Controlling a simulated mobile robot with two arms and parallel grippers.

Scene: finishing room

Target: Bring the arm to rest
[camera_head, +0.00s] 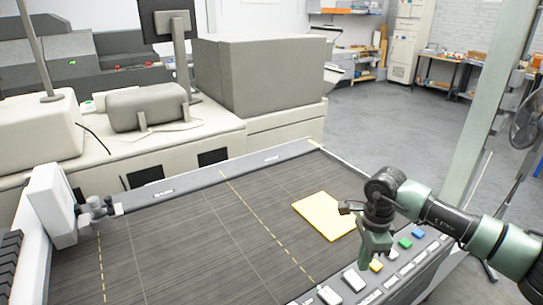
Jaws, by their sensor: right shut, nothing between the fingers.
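My right arm (450,222) comes in from the right edge, its joints grey-green and black. My left gripper does not show.
Coloured buttons, among them a green one (405,243) and a blue one (418,234), line the front right edge. A white unit (52,205) with a grey fitting stands at left. A big grey box (262,75) stands behind. A pale post (483,110) rises behind my arm.

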